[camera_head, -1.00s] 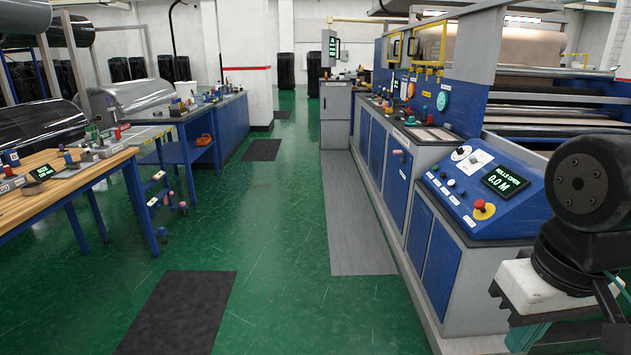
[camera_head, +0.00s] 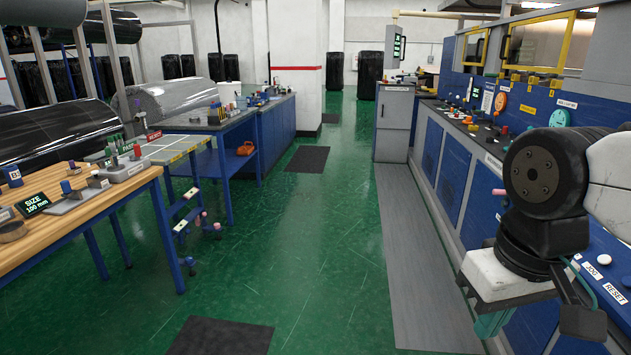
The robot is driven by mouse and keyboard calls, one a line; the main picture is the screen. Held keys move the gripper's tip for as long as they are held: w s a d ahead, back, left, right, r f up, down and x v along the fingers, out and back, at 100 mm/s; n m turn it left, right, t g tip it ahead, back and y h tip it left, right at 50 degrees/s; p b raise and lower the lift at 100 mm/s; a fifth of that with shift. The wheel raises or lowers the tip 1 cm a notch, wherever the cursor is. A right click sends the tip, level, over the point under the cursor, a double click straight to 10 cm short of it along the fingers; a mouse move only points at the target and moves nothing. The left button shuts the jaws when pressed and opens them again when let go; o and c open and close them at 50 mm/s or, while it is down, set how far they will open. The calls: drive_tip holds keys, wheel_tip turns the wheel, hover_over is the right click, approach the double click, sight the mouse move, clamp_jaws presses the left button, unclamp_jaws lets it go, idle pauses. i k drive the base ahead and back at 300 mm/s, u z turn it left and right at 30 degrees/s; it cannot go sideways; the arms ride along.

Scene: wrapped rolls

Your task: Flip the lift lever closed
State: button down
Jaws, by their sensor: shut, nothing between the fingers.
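I cannot make out for sure which part is the lift lever. Small handles stand on the right machine's console, among them a red-topped one (camera_head: 505,131) and a pink knob (camera_head: 499,191) on its side. A device with a red part (camera_head: 137,152) sits on the left wooden bench. My gripper (camera_head: 527,312) hangs at the lower right, a white body with dark side parts. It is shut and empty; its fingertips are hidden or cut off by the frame. It hangs in front of the near console and touches no handle that I can see.
The wooden bench (camera_head: 75,215) with a size display (camera_head: 32,204) stands at the left. A blue workbench (camera_head: 215,160) is behind it. The blue machine (camera_head: 445,165) runs along the right. The green floor between is clear, with dark mats (camera_head: 222,337).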

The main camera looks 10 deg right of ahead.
sight(505, 128)
drive_tip(key=u, duration=0.05)
drive_tip(key=i, duration=2.05)
drive_tip(key=z, duration=0.3)
drive_tip(key=i, duration=1.95)
drive_tip(key=z, duration=1.05)
drive_tip(key=i, duration=1.85)
drive_tip(key=z, duration=0.65)
drive_tip(key=i, duration=0.7)
drive_tip(key=u, duration=0.05)
